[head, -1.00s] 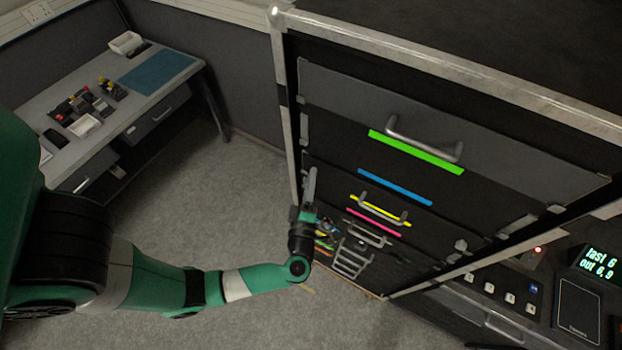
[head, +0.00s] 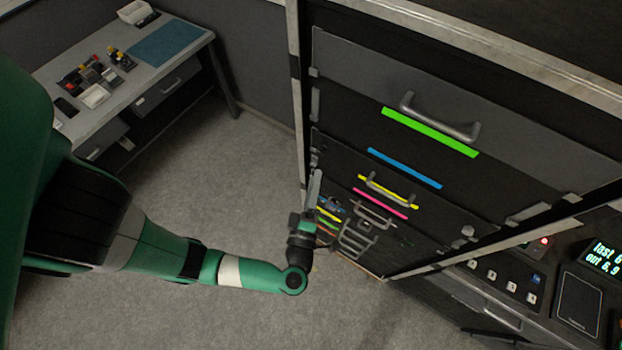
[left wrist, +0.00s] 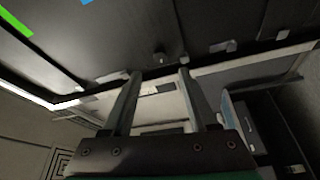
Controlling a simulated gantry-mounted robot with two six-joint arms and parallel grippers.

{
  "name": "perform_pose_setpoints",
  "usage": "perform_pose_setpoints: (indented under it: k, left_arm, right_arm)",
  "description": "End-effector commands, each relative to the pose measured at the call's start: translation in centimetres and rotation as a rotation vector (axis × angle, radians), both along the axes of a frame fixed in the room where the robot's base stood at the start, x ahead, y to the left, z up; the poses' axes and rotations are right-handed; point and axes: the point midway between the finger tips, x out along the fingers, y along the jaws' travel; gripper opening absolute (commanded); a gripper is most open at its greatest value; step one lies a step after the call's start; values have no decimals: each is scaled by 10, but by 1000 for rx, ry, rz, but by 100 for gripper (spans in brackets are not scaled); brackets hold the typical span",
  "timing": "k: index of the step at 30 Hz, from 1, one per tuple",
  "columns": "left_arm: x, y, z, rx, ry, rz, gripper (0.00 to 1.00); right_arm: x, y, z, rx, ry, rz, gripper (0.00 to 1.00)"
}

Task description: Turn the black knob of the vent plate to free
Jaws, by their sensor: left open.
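My left gripper (head: 316,178) is in front of the left side of the dark panelled rack, pointing up in the head view. In the left wrist view its two fingers (left wrist: 160,74) are apart with nothing held between them. A small dark stub (left wrist: 158,57) shows on the dark panel just beyond the fingertips there; I cannot tell whether it is the black knob. The vent plate and its knob cannot be made out with certainty in either view. My right gripper is not in view.
The rack carries a green strip (head: 430,132), a blue strip (head: 405,168) and several metal handles. A console with a lit display (head: 604,257) stands at the right. A desk with a blue mat (head: 172,43) stands at the back left. Open carpet lies between.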

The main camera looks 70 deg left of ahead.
Motion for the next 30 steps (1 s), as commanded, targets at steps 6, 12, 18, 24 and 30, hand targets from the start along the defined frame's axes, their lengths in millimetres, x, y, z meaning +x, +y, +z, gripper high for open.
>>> perform_pose_setpoints:
  k: [6, 12, 18, 24, 30]
  left_arm:
    - [-15, -30, -4, 0, 0, -4, 59]
    - [-20, -35, -4, -1, 0, 1, 59]
    - [-20, -35, -4, -1, 0, 1, 59]
    - [-19, -35, -4, 0, 0, 1, 59]
    - [-13, -27, 4, -22, -34, 54, 59]
  right_arm:
    - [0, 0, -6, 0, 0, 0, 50]
    - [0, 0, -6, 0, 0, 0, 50]
    - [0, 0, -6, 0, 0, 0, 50]
    - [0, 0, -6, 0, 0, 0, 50]
    - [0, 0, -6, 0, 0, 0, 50]
